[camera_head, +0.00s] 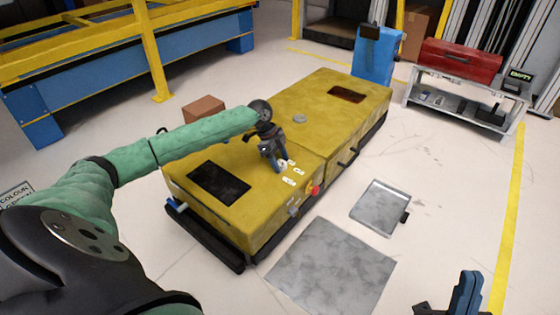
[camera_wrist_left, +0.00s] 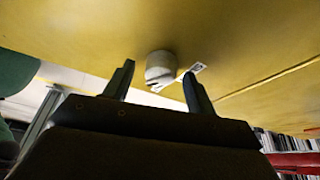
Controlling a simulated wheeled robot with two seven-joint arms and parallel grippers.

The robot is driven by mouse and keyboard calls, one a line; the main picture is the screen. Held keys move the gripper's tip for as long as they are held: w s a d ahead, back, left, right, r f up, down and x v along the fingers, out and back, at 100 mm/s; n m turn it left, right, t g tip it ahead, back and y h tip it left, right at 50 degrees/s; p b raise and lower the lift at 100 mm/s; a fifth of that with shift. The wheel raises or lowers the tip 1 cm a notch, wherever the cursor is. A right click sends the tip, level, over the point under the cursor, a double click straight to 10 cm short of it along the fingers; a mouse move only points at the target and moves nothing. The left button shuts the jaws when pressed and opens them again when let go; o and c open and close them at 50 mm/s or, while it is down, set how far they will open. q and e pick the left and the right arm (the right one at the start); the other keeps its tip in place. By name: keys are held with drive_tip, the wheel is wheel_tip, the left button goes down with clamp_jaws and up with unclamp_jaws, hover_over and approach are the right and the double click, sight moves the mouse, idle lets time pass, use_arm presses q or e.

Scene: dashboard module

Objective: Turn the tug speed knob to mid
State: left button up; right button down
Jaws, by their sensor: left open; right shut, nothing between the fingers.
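The yellow tug (camera_head: 300,130) stands on the floor in the middle of the head view. My left gripper (camera_head: 279,166) points down at its top, near small white labels (camera_head: 289,181). In the left wrist view a pale round knob (camera_wrist_left: 160,64) stands on the yellow surface, with a white label (camera_wrist_left: 198,67) beside it. The open fingers of my left gripper (camera_wrist_left: 158,72) appear on either side of the knob; whether they touch it I cannot tell. The knob's pointer and scale are not readable. My right gripper (camera_head: 467,290) is shut and empty at the lower right.
A red button (camera_head: 314,189) sits on the tug's near edge. A grey disc (camera_head: 299,119) is on its top. A brown box (camera_head: 204,109) is behind it. A metal plate (camera_head: 335,268) and a tray (camera_head: 381,207) lie in front. A red toolbox (camera_head: 461,62) rests on a bench.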

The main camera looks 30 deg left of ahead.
use_arm(q)
drive_tip(key=c, duration=1)
